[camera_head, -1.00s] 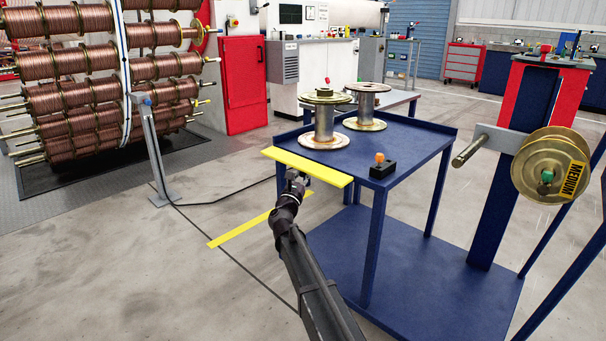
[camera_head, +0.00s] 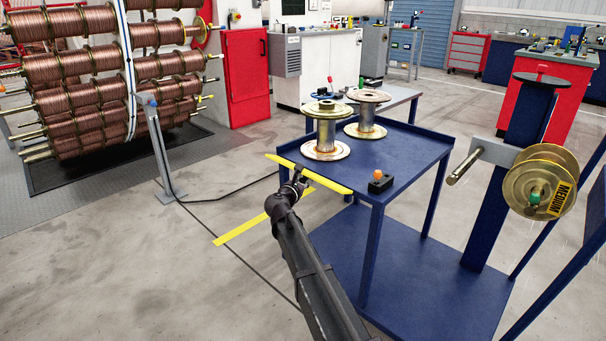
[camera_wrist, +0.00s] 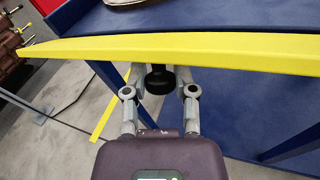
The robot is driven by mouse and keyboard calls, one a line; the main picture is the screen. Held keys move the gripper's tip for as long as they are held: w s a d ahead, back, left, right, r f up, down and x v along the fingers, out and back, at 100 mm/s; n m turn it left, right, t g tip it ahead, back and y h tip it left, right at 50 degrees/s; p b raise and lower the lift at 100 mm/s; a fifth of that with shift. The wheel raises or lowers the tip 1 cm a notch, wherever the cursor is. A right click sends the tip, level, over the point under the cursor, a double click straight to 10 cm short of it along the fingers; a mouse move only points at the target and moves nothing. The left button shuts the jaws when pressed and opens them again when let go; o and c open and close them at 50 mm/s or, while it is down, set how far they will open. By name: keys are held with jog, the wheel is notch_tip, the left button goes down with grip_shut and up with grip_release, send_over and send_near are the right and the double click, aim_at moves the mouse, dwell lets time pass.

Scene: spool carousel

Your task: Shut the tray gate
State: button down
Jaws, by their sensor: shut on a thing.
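The tray gate is a yellow flap (camera_head: 318,178) along the near left edge of the blue trolley tray (camera_head: 402,163). It is seen nearly edge-on, tilted, and in the wrist view the gate (camera_wrist: 200,50) spans the whole picture. A black knob (camera_wrist: 157,82) sits below the gate's edge. My gripper (camera_head: 298,183) is at the gate's near side, and in the wrist view its fingers (camera_wrist: 158,90) are closed on both sides of the knob. The exact contact is partly hidden beneath the gate.
Two metal spools (camera_head: 325,135) (camera_head: 366,118) stand on the tray behind the gate. A black box with an orange button (camera_head: 379,182) sits near the tray's front corner. A spool marked MEDIUM (camera_head: 540,185) hangs at right. A grey post (camera_head: 158,150) stands on the floor at left.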

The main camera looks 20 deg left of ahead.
aim_at(307, 171)
notch_tip(307, 171, up, 2)
jog(key=g+p, duration=0.1)
jog(key=p, duration=0.2)
jog(key=m+g+p, duration=0.1)
jog(key=g+p, duration=0.1)
jog(key=p, duration=0.1)
jog(key=shift+w+r+y, duration=0.1)
jog(key=shift+r+y, duration=0.1)
jog(key=shift+y, duration=0.1)
jog(key=g+p, duration=0.1)
jog(key=p, duration=0.1)
jog(key=r+g+p, duration=0.1)
jog(key=p, duration=0.1)
jog(key=g+p, duration=0.1)
jog(key=p, duration=0.1)
jog(key=shift+w+r+m+y, duration=0.25)
jog(key=shift+m+y, duration=0.15)
jog(key=g+p, duration=0.2)
jog(key=p, duration=0.1)
jog(key=w+r+g+p, duration=0.1)
jog(key=shift+d+m+g+y+p, duration=0.25)
jog(key=shift+m+g+y+p, duration=0.05)
jog(key=shift+m+y+p, duration=0.1)
jog(key=shift+w+d+r+g+y+p, duration=0.15)
jog(key=shift+g+y+p, duration=0.1)
jog(key=shift+g+p, duration=0.3)
jog(key=shift+w+d+r+g+y+p, duration=0.15)
jog(key=shift+g+y+p, duration=0.1)
jog(key=shift+g+p, duration=0.3)
jog(key=shift+f, duration=0.1)
